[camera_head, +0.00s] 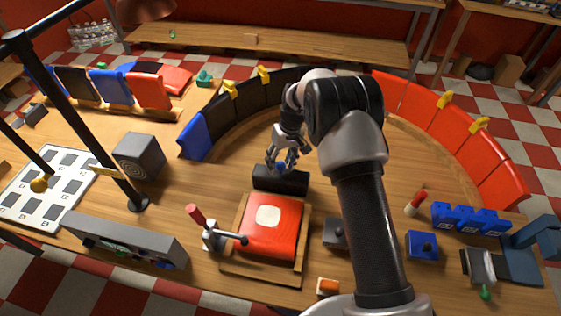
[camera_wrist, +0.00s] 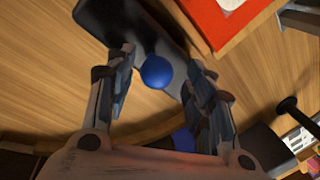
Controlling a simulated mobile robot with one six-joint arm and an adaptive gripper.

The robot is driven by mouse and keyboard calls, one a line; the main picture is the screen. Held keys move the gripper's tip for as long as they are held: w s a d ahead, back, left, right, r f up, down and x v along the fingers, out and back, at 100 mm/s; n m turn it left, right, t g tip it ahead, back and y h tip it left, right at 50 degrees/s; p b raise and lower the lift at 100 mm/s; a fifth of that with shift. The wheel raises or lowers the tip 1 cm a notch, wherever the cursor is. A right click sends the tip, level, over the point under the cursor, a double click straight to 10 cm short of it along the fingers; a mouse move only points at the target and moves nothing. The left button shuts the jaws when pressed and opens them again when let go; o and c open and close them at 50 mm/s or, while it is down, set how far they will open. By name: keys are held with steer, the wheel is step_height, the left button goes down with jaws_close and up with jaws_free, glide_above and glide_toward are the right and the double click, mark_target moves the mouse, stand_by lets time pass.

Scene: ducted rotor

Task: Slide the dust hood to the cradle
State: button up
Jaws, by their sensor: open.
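A long black block with a blue ball knob, likely the dust hood (camera_head: 280,182), lies on the wooden table behind the red pad. In the wrist view the dark block (camera_wrist: 102,18) runs diagonally, and its blue ball knob (camera_wrist: 157,71) sits between the fingers. My gripper (camera_head: 282,164) is directly over the block, pointing down. In the wrist view my gripper (camera_wrist: 162,72) is open, one finger on each side of the knob, with gaps visible. I cannot tell which thing is the cradle.
A red pad (camera_head: 262,240) in a wooden frame stands just in front of the block, with a red-handled lever (camera_head: 204,225) at its left. Curved black panels (camera_head: 250,115) and red panels (camera_head: 450,125) ring the back. Blue fixtures (camera_head: 422,246) stand right. Bare table lies left of the block.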

mark_target(287, 170)
step_height(287, 170, up, 12)
steer(key=d, duration=0.2)
steer(key=shift+w, duration=0.45)
steer(key=shift+d+f, duration=0.1)
steer(key=shift+f, duration=0.05)
